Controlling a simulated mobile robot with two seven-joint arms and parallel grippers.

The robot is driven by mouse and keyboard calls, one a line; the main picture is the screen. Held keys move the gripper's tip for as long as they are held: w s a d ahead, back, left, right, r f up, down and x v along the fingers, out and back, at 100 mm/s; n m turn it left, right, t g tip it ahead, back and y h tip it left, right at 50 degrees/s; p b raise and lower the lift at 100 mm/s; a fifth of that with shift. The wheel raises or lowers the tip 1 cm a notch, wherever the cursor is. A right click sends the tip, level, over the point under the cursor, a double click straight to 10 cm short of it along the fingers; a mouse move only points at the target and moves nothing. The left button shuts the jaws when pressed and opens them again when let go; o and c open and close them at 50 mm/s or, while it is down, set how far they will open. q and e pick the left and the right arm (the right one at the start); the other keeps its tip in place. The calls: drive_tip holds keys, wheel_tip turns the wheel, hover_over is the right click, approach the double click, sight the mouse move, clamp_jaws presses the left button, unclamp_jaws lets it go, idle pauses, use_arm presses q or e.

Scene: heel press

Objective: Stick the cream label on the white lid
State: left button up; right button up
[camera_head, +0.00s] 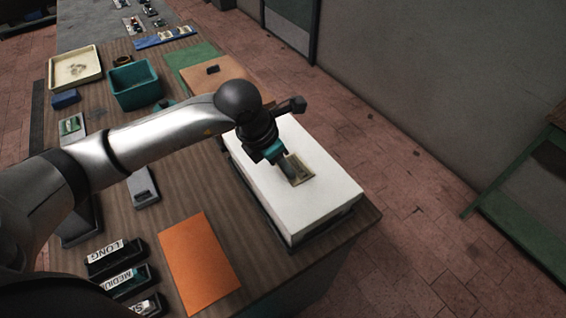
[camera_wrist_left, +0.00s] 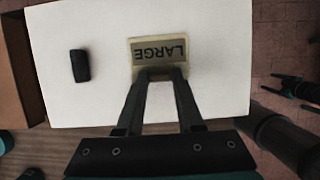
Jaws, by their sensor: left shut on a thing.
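The white lid (camera_head: 315,208) tops a box near the right end of the wooden table. It fills much of the left wrist view (camera_wrist_left: 215,25). The cream label (camera_head: 299,169) reads "LARGE" and lies at or just above the lid's top. In the left wrist view the label (camera_wrist_left: 160,50) is over the lid's middle, at my fingertips. My left gripper (camera_head: 288,167) reaches down over the lid; in the wrist view its fingers (camera_wrist_left: 161,74) are shut on the label's near edge. Whether the label touches the lid all over, I cannot tell.
A small black block (camera_wrist_left: 80,66) lies on the lid beside the label. An orange sheet (camera_head: 199,262) lies in front of the box. Black holders (camera_head: 117,258) marked LONG and MEDIUM stand at the near left. A teal bin (camera_head: 135,86) and a cream tray (camera_head: 75,68) stand farther back.

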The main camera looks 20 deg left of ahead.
sight(283, 174)
use_arm(q)
drive_tip(key=shift+s+f, duration=0.1)
drive_tip(key=shift+f, duration=0.1)
drive_tip(key=o, duration=1.1)
drive_tip(key=shift+c, duration=0.2)
drive_tip(key=shift+o, duration=0.4)
drive_tip(key=shift+r, duration=0.1)
drive_tip(key=o, duration=0.4)
drive_tip(key=shift+r, duration=0.1)
wheel_tip(283, 174, up, 7)
drive_tip(key=p, duration=0.4)
drive_tip(key=shift+p, duration=0.3)
